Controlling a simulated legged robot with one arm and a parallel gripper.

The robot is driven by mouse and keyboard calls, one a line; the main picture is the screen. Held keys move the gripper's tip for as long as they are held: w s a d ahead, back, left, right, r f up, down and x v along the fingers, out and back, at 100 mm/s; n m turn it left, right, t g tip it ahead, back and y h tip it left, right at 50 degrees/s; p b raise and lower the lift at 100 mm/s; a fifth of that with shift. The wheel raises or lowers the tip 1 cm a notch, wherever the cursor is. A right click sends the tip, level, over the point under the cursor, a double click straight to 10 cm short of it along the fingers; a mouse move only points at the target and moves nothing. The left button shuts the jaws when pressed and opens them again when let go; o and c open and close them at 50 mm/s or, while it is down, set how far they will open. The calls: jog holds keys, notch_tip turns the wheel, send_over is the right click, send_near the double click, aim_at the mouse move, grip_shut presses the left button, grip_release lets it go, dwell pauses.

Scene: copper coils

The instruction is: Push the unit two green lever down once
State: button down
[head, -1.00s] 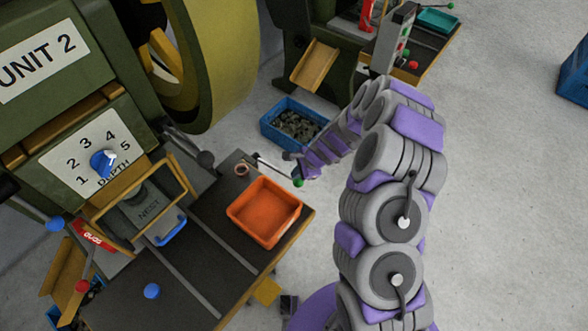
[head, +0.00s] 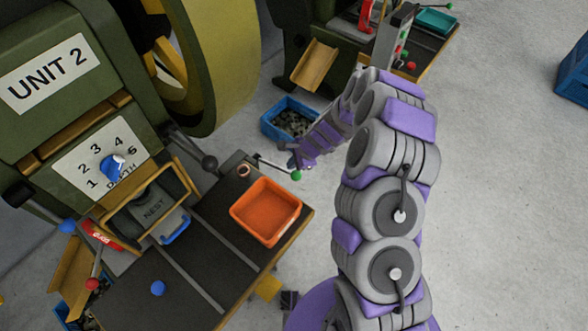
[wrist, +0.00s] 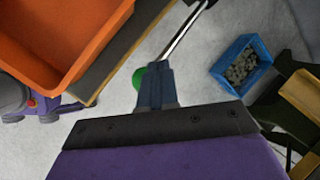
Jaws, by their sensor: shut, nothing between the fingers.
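The unit two machine carries a white UNIT 2 sign (head: 47,73). Its green lever is a thin metal rod with a round green knob (head: 296,176), reaching out from the bench beyond the orange tray. My gripper (head: 294,162) is at the knob, just above it in the head view. In the wrist view my shut fingers (wrist: 155,85) cover part of the green knob (wrist: 138,78), and the rod (wrist: 181,34) runs up and right from behind them. Nothing is held. I cannot tell whether the fingers touch the knob.
An orange tray (head: 238,212) sits on the dark bench close to the lever. A blue bin of dark pieces (head: 268,131) stands on the floor beyond. Open floor lies right.

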dwell(0.3)
jog(key=shift+w+a+r+p, duration=0.2)
jog(key=shift+a+r+p, duration=0.05)
jog(key=shift+r+p, duration=0.5)
jog(key=shift+w+a+r+p, duration=0.2)
jog(key=shift+r+p, duration=0.35)
jog(key=shift+r, duration=0.25)
jog(key=shift+w+a+r+p, duration=0.15)
jog(key=shift+a+r+p, duration=0.1)
jog(key=shift+r+p, duration=0.5)
jog(key=s+r+n+g, duration=0.1)
jog(key=s+r+n, duration=0.4)
jog(key=r, duration=0.5)
jog(key=s+r+n+g, duration=0.1)
jog(key=s+r+n, duration=0.2)
jog(key=s+r, duration=0.55)
jog(key=s+d+r+n+h, duration=0.1)
jog(key=s+d+r+n, duration=0.1)
jog(key=s+d, duration=0.3)
jog(key=s+d+r+n+g+h+b, duration=0.1)
jog(key=s+d+r, duration=0.4)
jog(key=s, duration=0.7)
jog(key=s+d+r+n+h, duration=0.3)
jog(key=s+d, duration=0.3)
jog(key=s, duration=0.3)
jog(key=shift+r+n, duration=0.3)
jog(key=shift+r, duration=0.45)
